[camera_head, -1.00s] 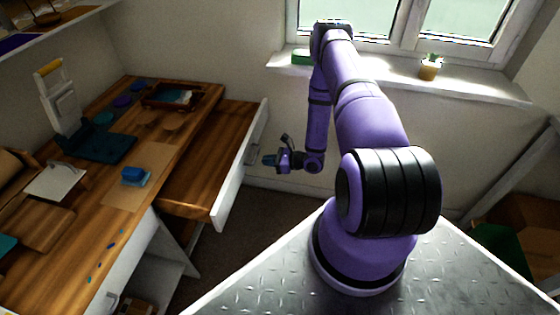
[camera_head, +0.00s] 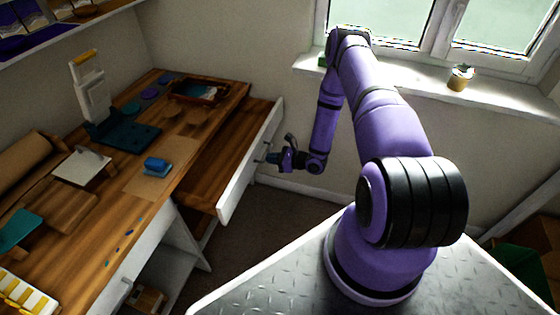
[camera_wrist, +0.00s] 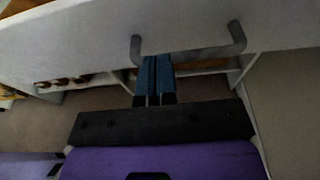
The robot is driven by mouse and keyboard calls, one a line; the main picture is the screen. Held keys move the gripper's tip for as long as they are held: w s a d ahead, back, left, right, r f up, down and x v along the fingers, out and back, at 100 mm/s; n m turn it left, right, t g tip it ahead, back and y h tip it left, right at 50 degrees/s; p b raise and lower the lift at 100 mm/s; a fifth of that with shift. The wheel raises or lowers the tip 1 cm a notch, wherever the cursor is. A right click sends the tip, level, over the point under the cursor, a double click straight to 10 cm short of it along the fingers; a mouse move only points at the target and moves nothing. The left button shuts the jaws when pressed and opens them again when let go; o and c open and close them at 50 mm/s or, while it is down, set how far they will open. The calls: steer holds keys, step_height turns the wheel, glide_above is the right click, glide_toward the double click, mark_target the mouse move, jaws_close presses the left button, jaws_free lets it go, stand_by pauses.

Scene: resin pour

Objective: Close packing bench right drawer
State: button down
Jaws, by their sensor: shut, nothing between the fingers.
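The packing bench (camera_head: 90,210) stands at the left with a wooden top. Its right drawer (camera_head: 250,160) is pulled well out, and its white front faces my arm. In the wrist view the white drawer front (camera_wrist: 80,35) fills the top, with a grey bar handle (camera_wrist: 195,53) across it. My gripper (camera_head: 270,158) is at the drawer front in the head view. In the wrist view its blue fingertips (camera_wrist: 154,62) are shut and empty, close to the handle between its two posts. I cannot tell whether they touch it.
A blue block (camera_head: 156,165) and a red-brown tray (camera_head: 198,92) lie on the bench top. A windowsill with a potted plant (camera_head: 460,77) runs behind my arm. The dark floor (camera_head: 245,235) in front of the bench shows free room.

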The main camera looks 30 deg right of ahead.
steer(key=r+x, duration=0.1)
steer(key=x, duration=0.5)
steer(key=r+x, duration=0.1)
steer(key=x, duration=0.5)
steer(key=r+x, duration=0.1)
steer(key=x, duration=0.5)
steer(key=shift+w+a+r, duration=0.3)
steer(key=shift+w, duration=0.3)
steer(key=shift+w+a+r, duration=0.1)
steer(key=shift+a+r, duration=0.05)
steer(key=shift+w+r, duration=0.1)
